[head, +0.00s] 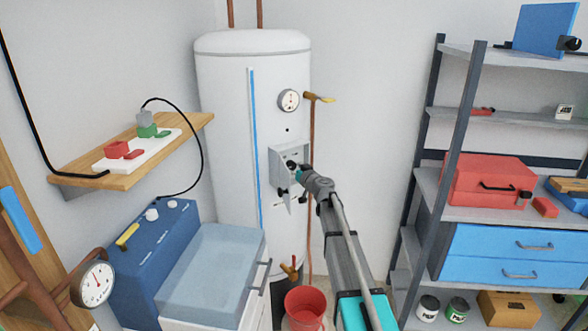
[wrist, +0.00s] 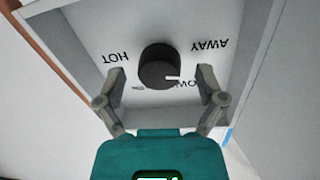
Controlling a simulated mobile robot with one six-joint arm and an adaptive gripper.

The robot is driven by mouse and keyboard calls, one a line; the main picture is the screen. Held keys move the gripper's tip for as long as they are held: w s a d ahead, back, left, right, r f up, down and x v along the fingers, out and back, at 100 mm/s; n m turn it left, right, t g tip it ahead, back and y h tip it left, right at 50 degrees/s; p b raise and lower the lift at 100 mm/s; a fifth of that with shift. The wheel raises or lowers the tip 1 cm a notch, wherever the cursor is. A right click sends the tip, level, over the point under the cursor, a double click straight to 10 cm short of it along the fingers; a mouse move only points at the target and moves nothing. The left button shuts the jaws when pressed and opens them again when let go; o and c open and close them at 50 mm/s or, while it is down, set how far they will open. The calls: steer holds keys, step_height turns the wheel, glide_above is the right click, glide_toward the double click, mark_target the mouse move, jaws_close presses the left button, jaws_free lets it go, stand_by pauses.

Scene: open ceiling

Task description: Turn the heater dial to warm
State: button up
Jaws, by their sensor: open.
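The heater (head: 225,120) is a tall white tank. A grey open-fronted box (head: 279,156) sits on its front, with the dark round dial (wrist: 158,62) inside. In the wrist view the panel reads upside down: HOT at left, AWAY at right, and LOW below right. Another label at lower left is too small to read. The dial's white mark points right, near LOW. My gripper (wrist: 162,72) is open, one finger on each side of the dial with gaps visible. In the head view my gripper (head: 298,168) is at the box and hides part of it.
A gauge (head: 289,100) and a brass-handled valve (head: 318,98) are above the box. A red bucket (head: 304,308) is on the floor below. A metal rack (head: 470,130) stands at right.

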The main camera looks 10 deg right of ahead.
steer(key=c, duration=1)
steer(key=shift+d, duration=0.2)
steer(key=shift+c, duration=0.8)
steer(key=shift+a, duration=0.15)
steer(key=shift+m, duration=0.5)
steer(key=shift+r+m+g+p, duration=0.1)
steer(key=shift+m+g+p, duration=0.25)
steer(key=shift+m, duration=2.15)
steer(key=shift+w, duration=0.1)
steer(key=o, duration=1.2)
steer(key=shift+c, duration=0.2)
